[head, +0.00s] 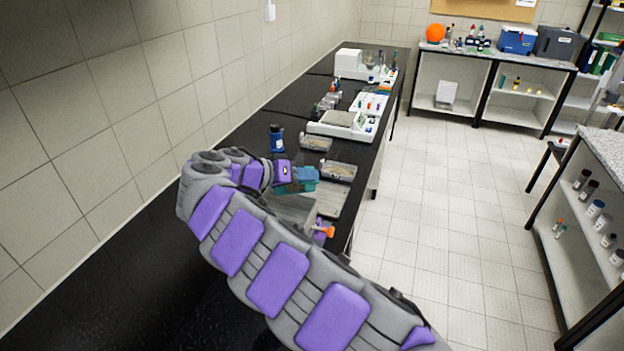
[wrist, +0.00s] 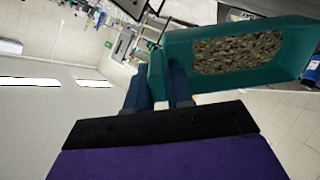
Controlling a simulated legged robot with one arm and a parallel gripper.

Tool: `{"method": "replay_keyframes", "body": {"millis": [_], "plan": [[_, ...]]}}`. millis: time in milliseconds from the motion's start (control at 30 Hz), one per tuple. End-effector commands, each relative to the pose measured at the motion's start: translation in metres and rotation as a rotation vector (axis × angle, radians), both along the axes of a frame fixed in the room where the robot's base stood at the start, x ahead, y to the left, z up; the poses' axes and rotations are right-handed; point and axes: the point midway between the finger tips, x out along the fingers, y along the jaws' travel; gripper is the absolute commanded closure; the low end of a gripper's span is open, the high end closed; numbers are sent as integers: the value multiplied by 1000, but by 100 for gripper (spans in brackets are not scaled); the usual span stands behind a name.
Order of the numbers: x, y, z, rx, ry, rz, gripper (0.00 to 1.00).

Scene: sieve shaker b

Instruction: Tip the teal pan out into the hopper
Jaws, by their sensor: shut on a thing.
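The teal pan (wrist: 285,77) is in my gripper (wrist: 159,85). In the wrist view the blue fingers are shut at the pan's near end, and grey-brown grains lie inside it. In the head view the teal pan (head: 306,175) shows small beyond my gripper (head: 285,172), above the black bench. A grey, see-through box (head: 293,208) stands below and just in front of the pan. It may be the hopper, but my arm hides part of it. I cannot tell the pan's exact tilt.
An orange handle (head: 325,231) is close by my forearm. Shallow trays (head: 338,171) and a blue-black jar (head: 276,138) stand beyond the pan. A white balance (head: 343,124) is farther along the bench. The wall is on the left; open floor is on the right.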

Motion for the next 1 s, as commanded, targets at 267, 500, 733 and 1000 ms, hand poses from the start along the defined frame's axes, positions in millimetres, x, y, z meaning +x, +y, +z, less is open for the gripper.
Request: {"method": "replay_keyframes", "body": {"millis": [267,500,733,1000], "plan": [[-11,20,-1,-211,-116,0,100],[-20,37,-1,-389,-209,-1,100],[-27,49,-1,-513,-278,1,100],[-30,54,0,-579,-313,-1,100]]}}
